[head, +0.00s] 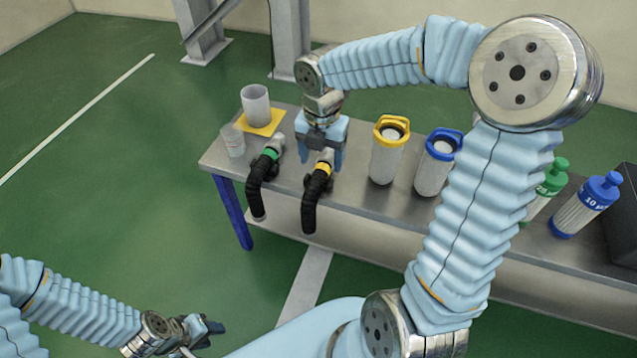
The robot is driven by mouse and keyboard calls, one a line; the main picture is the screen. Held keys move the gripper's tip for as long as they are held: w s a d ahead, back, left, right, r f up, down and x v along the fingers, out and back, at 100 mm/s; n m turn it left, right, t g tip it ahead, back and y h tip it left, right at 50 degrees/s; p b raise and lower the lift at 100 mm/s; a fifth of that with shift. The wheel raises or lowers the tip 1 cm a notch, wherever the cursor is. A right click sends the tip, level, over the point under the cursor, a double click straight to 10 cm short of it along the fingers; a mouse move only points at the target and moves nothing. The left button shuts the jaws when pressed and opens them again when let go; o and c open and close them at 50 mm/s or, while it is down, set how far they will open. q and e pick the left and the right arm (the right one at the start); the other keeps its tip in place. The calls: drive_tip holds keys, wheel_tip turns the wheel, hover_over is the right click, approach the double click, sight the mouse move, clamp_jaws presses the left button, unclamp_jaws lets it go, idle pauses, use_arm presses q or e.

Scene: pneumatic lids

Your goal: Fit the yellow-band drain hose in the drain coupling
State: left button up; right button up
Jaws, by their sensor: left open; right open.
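The yellow-band drain hose (312,200) is a black bent hose with a yellow band, at the front edge of the metal bench. Its upper end meets a small metal fitting (328,156), perhaps the drain coupling; I cannot tell whether it is seated. Its lower end hangs over the edge. My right gripper (322,165) is open and points down, with its fingers either side of the fitting and the hose's upper end. Contact cannot be told. My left gripper (213,331) is open and empty, low at the bottom left, away from the bench.
A green-band black hose (257,189) lies just left. Behind it are a white cup (255,105) on a yellow mat (272,122) and a clear beaker (232,140). Yellow-lidded (386,160) and blue-lidded (433,175) canisters stand right. My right arm crosses the bench's right part.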

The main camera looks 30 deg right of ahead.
sight(319, 173)
drive_tip(key=f, duration=0.5)
drive_tip(key=shift+w+a, duration=0.1)
drive_tip(key=shift+w, duration=0.3)
clamp_jaws()
